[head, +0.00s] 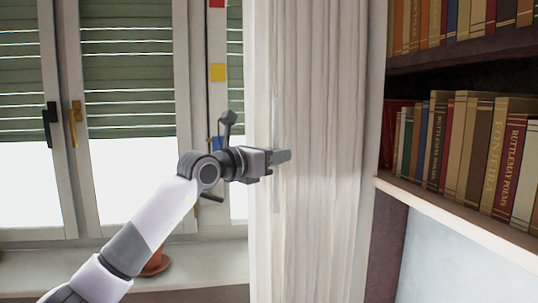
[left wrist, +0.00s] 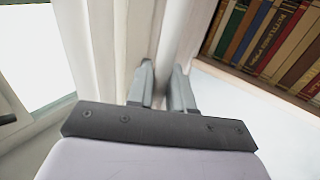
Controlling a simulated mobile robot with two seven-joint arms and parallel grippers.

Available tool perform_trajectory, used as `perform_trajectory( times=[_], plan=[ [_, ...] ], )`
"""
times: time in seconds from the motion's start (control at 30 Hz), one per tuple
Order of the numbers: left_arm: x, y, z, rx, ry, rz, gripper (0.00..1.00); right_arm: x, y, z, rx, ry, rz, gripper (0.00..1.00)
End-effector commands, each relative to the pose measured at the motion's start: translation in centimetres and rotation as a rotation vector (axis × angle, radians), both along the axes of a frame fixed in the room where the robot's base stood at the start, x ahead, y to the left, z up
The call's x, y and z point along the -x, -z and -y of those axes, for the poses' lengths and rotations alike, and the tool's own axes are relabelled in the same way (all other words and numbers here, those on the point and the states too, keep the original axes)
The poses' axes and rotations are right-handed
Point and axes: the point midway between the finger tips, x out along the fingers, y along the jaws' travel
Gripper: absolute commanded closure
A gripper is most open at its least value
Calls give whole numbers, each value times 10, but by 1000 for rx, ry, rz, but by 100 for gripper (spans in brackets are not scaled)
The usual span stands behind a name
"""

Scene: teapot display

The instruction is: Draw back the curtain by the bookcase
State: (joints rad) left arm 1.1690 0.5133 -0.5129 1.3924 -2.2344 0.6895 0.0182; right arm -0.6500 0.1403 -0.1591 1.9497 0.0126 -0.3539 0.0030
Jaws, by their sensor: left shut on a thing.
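The curtain (head: 318,120) is a pale, pleated panel hanging from top to bottom of the head view, between the window and the bookcase (head: 381,185). My left gripper (head: 282,157) reaches in from the left to the curtain's left part. In the left wrist view its two fingers (left wrist: 163,88) point at the pale cloth (left wrist: 125,45) and are shut on a fold of it. The fold between the fingers is mostly hidden. The bookcase also shows in the left wrist view (left wrist: 245,82). My right gripper is in neither view.
The window (head: 125,110) with half-lowered green blinds is on the left, with dark and brass handles. A terracotta pot (head: 156,262) stands on the sill (head: 200,268), behind my arm. Several books (head: 455,150) fill the shelves close to the curtain's right side.

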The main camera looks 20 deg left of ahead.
Motion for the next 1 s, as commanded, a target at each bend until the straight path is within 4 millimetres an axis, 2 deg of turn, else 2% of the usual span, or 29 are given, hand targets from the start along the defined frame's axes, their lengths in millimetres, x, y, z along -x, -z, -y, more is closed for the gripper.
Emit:
perform_trajectory(
  times=[0.57,0.6,0.63,1.0],
  plan=[
    [-2,-1,4,1,0,2,100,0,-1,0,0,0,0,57],
    [-2,-1,4,1,0,2,69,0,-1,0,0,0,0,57],
    [-2,-1,4,1,0,2,62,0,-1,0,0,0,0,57],
    [0,0,2,0,-1,1,62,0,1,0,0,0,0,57]
  ],
)
